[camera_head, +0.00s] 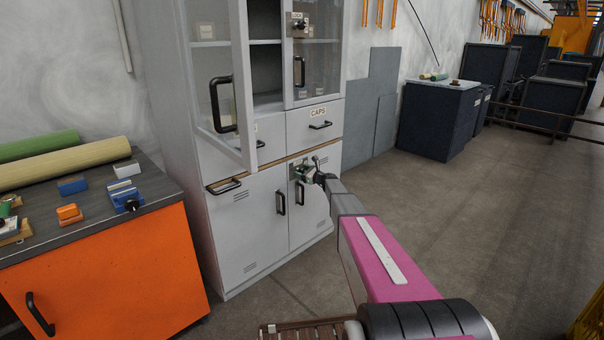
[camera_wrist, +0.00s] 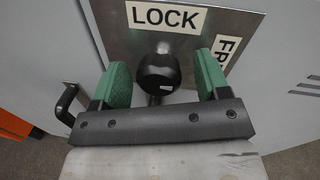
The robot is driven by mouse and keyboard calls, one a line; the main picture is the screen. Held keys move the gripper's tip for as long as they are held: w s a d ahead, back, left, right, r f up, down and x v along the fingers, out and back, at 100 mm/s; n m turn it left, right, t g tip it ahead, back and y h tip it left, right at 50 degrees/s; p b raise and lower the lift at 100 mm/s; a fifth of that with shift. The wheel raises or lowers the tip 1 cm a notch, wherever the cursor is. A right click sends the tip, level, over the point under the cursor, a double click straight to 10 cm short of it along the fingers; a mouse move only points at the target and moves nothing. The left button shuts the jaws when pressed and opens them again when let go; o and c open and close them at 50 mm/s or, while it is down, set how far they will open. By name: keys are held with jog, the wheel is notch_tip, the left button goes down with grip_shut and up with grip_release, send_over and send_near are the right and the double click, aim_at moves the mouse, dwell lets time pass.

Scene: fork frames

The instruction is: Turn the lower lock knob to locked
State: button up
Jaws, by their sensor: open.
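The lower lock knob (camera_wrist: 157,72) is a dark round knob on a metal plate (camera_wrist: 110,25) in the wrist view. The plate carries a LOCK label (camera_wrist: 166,17) above the knob and a label starting "FR" (camera_wrist: 228,55), partly hidden, to the right. My gripper (camera_wrist: 164,75) is open, with one green finger on each side of the knob and a visible gap to each. I cannot tell which label the knob points to. In the head view my gripper (camera_head: 319,174) is at the lock plate (camera_head: 300,174) on the lower cabinet doors, hiding the knob.
The grey cabinet (camera_head: 250,230) has an upper glass door (camera_head: 215,90) swung open left of my arm. An upper lock knob (camera_head: 299,25) is on the other glass door. An orange workbench (camera_head: 110,270) stands at left.

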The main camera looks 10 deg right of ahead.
jog(key=shift+w+a, duration=0.1)
jog(key=c, duration=0.9)
jog(key=shift+c, duration=0.2)
jog(key=shift+n, duration=0.3)
jog(key=n, duration=0.3)
jog(key=n+h, duration=0.1)
jog(key=n, duration=0.3)
jog(key=shift+n, duration=0.3)
jog(key=n, duration=0.4)
jog(key=shift+h, duration=0.4)
jog(key=n, duration=0.4)
jog(key=shift+r+h, duration=0.1)
jog(key=shift+h, duration=0.2)
jog(key=shift+n, duration=0.3)
